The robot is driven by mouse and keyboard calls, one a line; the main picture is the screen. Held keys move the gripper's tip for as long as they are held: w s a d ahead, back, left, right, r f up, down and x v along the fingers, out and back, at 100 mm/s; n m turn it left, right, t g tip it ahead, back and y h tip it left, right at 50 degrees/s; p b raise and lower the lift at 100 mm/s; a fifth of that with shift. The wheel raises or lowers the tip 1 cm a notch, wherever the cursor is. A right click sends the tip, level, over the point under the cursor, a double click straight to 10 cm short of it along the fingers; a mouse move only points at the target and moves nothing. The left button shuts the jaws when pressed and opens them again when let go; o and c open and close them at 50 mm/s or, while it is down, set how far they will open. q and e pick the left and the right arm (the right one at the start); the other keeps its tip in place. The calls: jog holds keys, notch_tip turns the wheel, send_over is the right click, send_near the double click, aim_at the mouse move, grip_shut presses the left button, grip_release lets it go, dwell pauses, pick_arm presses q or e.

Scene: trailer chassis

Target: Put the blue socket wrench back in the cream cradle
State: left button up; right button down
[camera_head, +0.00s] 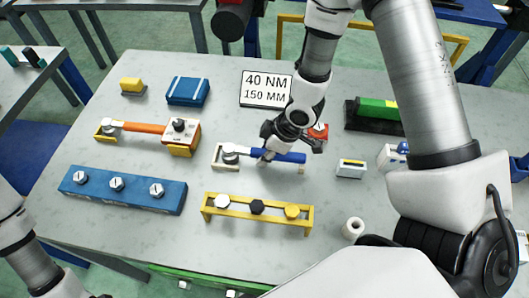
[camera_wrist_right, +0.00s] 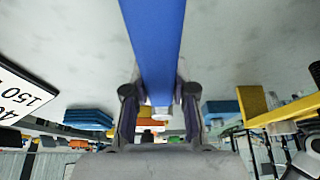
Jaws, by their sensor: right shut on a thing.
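The blue socket wrench (camera_head: 291,156) lies lengthwise over the cream cradle (camera_head: 217,160), its round head at the cradle's left end and its blue handle toward the right end. My right gripper (camera_head: 269,155) comes down from above and is shut on the wrench near its middle. In the right wrist view the blue handle (camera_wrist_right: 155,45) runs between the two fingers (camera_wrist_right: 158,108). I cannot tell whether the wrench rests in the cradle or hangs just above it. My left gripper is outside the picture; only part of my left arm shows at lower left.
A yellow rack (camera_head: 258,222) with several knobs stands just in front. An orange-handled wrench (camera_head: 140,127) lies at left, behind a blue block (camera_head: 122,190). A 40 NM sign (camera_head: 266,90) lies behind. A white roll (camera_head: 352,228) stands front right.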

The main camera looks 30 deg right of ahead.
dwell(0.8)
jog(key=shift+c, duration=1.9)
grip_release()
notch_tip(320, 180, up, 8)
jog(key=p, duration=0.8)
jog(key=shift+r, duration=0.1)
